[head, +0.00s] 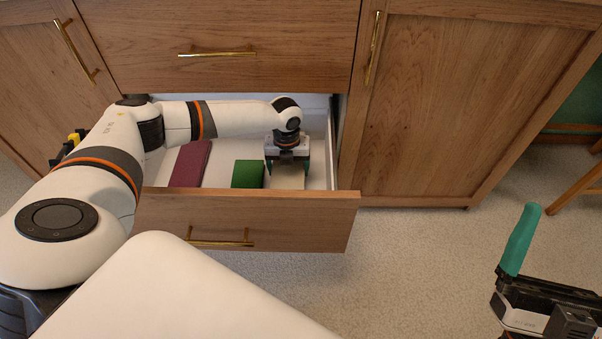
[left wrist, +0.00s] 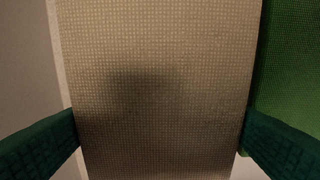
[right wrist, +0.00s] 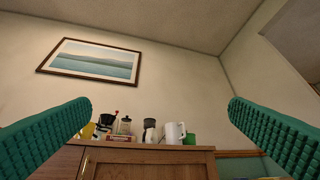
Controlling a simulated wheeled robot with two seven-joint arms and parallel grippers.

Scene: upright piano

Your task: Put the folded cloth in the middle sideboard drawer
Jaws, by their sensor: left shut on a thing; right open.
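The folded cloth (head: 287,182) is beige with a woven grid texture. It is inside the open drawer (head: 300,206), near the right wall. My left gripper (head: 287,166) reaches down into the drawer and is shut on the cloth. In the left wrist view the cloth (left wrist: 160,80) fills the space between the two teal fingers. Whether its underside touches the drawer floor is hidden. The open drawer is directly below a closed drawer (head: 215,72). My right gripper (right wrist: 160,106) is open and empty, away from the sideboard, at the lower right of the head view.
A green item (head: 248,174) lies just left of the cloth, and a maroon item (head: 190,164) lies further left in the drawer. Cabinet doors (head: 470,90) flank the drawers. A wooden stool (head: 580,190) stands at the far right. The floor in front is clear.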

